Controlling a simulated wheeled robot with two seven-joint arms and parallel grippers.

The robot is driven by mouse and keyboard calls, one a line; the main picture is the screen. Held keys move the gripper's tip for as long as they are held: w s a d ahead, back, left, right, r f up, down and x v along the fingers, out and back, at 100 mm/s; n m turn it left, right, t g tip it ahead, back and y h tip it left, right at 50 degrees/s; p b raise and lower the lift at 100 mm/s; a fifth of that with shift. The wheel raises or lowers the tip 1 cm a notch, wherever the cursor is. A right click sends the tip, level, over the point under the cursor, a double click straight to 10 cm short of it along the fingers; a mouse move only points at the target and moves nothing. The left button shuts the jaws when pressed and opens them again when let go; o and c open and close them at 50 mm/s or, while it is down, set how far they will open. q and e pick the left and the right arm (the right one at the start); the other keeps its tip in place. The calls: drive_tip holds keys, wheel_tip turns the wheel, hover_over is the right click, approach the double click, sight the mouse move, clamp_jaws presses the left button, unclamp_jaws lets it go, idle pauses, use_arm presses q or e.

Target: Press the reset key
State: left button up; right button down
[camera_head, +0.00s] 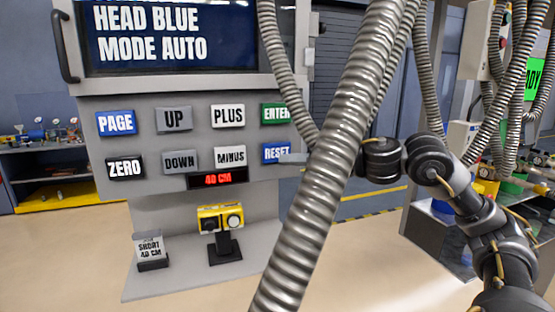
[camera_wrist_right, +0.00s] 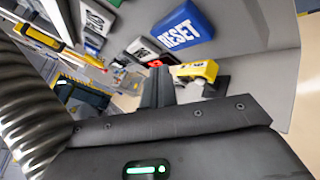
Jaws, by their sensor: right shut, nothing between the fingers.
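The blue reset key (camera_head: 275,153) is at the lower right of the key grid on the grey panel. It also shows large in the right wrist view (camera_wrist_right: 182,26). My right gripper (camera_head: 291,158) comes in from the right, mostly hidden behind a thick ribbed hose, and its tips overlap the key's right edge. In the right wrist view its fingers (camera_wrist_right: 158,72) are together, with nothing between them, and appear below the key. I cannot tell whether they touch it. My left gripper is not in view.
Ribbed hoses (camera_head: 335,150) hang in front of the panel and my right arm. The enter key (camera_head: 274,113) is above reset and the minus key (camera_head: 231,157) is left of it. A red display (camera_head: 217,179) reads 40 CM. A yellow device (camera_head: 220,218) stands on the shelf below.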

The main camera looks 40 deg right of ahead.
drive_tip(key=shift+s+a+b, duration=0.2)
drive_tip(key=shift+s+b, duration=0.1)
drive_tip(key=shift+s, duration=0.25)
drive_tip(key=shift+s+a+b, duration=0.2)
drive_tip(key=shift+s+b, duration=0.05)
drive_tip(key=shift+s, duration=0.3)
